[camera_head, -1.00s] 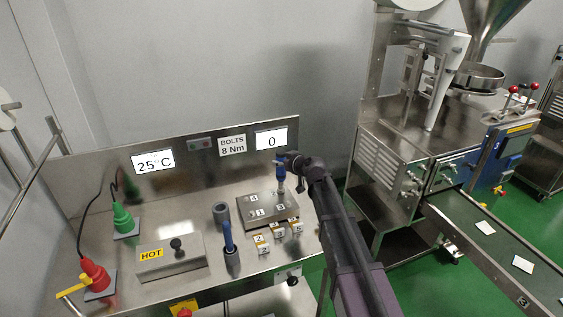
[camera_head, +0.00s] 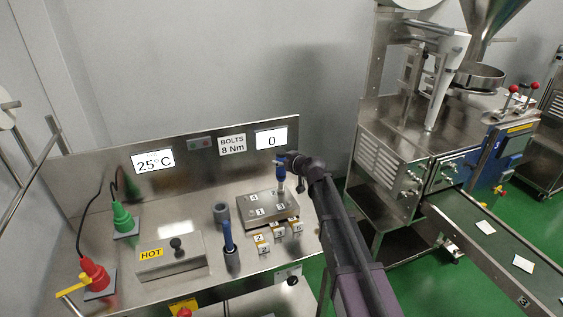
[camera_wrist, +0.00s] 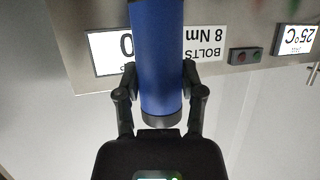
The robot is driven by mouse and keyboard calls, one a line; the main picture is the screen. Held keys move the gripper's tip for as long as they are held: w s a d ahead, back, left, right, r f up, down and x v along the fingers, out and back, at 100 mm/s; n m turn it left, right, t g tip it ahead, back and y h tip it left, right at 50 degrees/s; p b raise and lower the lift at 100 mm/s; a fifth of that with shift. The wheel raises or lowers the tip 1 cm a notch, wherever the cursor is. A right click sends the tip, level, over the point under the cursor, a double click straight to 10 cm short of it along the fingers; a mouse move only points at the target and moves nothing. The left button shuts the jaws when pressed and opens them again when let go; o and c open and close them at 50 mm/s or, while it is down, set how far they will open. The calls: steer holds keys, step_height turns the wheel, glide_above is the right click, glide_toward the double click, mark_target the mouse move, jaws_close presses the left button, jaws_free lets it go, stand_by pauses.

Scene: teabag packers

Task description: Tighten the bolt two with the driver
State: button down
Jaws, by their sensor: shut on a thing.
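My gripper (camera_wrist: 158,92) is shut on the blue handle of the driver (camera_wrist: 157,40), which fills the middle of the wrist view. In the head view the driver (camera_head: 280,175) stands upright, its shank pointing down at the back right of the steel plate (camera_head: 262,217). The torque display (camera_head: 271,138) reads 0.
A sign (camera_head: 232,145) reads "BOLTS 8 Nm". A second blue-handled tool (camera_head: 228,236) stands in a holder left of the plate. A box marked HOT (camera_head: 170,262) and green (camera_head: 122,217) and red (camera_head: 95,275) plugs are further left. Small numbered blocks (camera_head: 262,243) stand in front of the plate.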

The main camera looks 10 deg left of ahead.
mark_target(281, 152)
steer(key=shift+r, duration=0.2)
steer(key=shift+r+p, duration=2.3)
steer(key=shift+p, duration=0.25)
